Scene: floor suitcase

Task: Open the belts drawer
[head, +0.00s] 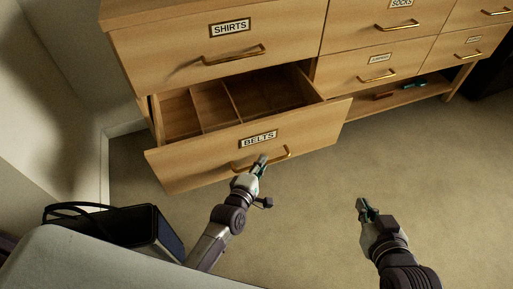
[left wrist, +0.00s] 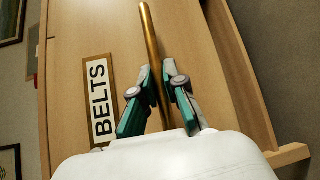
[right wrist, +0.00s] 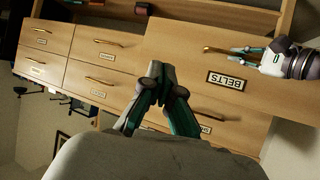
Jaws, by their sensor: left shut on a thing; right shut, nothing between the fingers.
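The belts drawer (head: 220,157) is pulled out below the shirts drawer in the head view, and its divided inside shows. Its front carries a BELTS label (head: 257,139) and a brass handle (head: 278,154). My left gripper (head: 261,162) is at this handle. In the left wrist view its green fingers (left wrist: 158,85) are shut around the brass bar (left wrist: 149,35), beside the label. My right gripper (head: 363,205) is shut and empty, above the carpet to the right of the drawer. The right wrist view shows its fingertips (right wrist: 160,75) together.
The closed shirts drawer (head: 165,50) is directly above. More closed drawers (head: 350,72) and a low open shelf (head: 400,97) with small items are to the right. A black bag (head: 120,228) stands at the lower left. Carpet (head: 310,185) is clear before the dresser.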

